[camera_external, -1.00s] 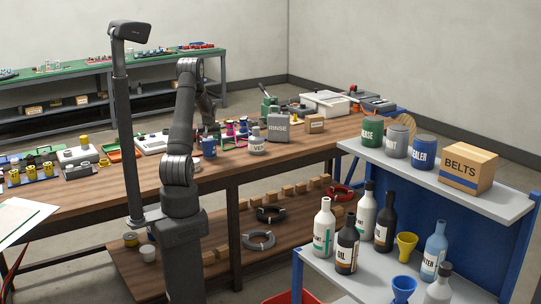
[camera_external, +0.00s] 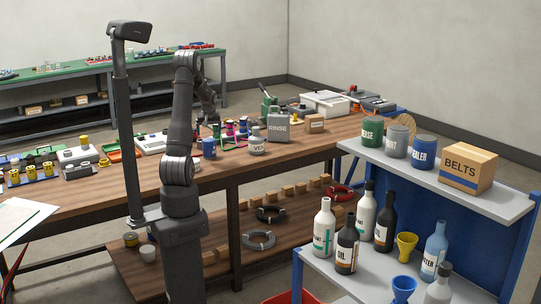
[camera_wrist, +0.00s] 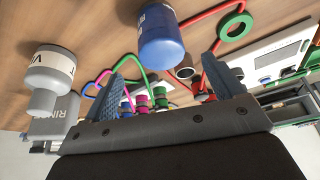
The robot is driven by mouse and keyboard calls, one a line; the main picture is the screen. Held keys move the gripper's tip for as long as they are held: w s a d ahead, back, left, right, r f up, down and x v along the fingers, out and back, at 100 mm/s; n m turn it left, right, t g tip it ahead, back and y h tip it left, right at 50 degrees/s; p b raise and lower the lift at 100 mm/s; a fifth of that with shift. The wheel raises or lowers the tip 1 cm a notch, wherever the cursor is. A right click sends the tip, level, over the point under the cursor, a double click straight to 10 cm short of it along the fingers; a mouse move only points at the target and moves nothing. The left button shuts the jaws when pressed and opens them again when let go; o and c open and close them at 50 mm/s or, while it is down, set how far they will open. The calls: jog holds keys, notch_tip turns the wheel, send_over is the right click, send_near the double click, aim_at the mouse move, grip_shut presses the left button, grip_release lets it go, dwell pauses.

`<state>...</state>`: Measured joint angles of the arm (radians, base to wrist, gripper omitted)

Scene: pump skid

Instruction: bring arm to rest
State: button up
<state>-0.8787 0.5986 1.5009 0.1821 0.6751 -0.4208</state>
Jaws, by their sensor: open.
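My gripper (camera_wrist: 166,84) shows its two blue fingers spread apart in the wrist view, with nothing held between them. In the external view my arm rises from its base, bends at the elbow, and its forearm slopes down behind the wooden bench's near objects; the fingertips are hard to make out there. A blue cup (camera_wrist: 161,38) stands on the bench beyond the fingers; it also shows in the external view (camera_external: 209,148). A white and grey bottle (camera_wrist: 49,76) is left of the fingers in the wrist view. It is also in the external view (camera_external: 257,142).
Coloured cables with plugs (camera_wrist: 141,98) lie beyond my fingers. A shelf (camera_external: 440,186) with cans and a BELTS box (camera_external: 467,167) is at the right.

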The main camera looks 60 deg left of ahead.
aim_at(209, 139)
jog(key=x, duration=0.9)
jog(key=shift+w+a+f, duration=0.15)
jog(key=shift+a, duration=0.05)
notch_tip(209, 139, up, 4)
jog(key=shift+f, duration=0.1)
jog(key=w+d+r, duration=0.4)
jog(key=d+r, duration=0.3)
jog(key=d, duration=0.4)
jog(key=w+d+f+m+t+h, duration=0.1)
jog(key=w+d+f+m, duration=0.3)
jog(key=d, duration=0.5)
jog(key=w+d+f+m+t+h, duration=0.1)
jog(key=w+d+f+m, duration=0.1)
jog(key=w+d, duration=0.5)
jog(key=d+f+m+h, duration=0.1)
jog(key=d+f+m, duration=0.1)
jog(key=d, duration=1)
jog(key=w+d+f+m+h, duration=0.1)
jog(key=d+m, duration=0.4)
jog(key=d, duration=0.8)
jog(key=shift+d+f+t, duration=0.2)
jog(key=shift+f+t, duration=0.2)
jog(key=shift+f, duration=0.2)
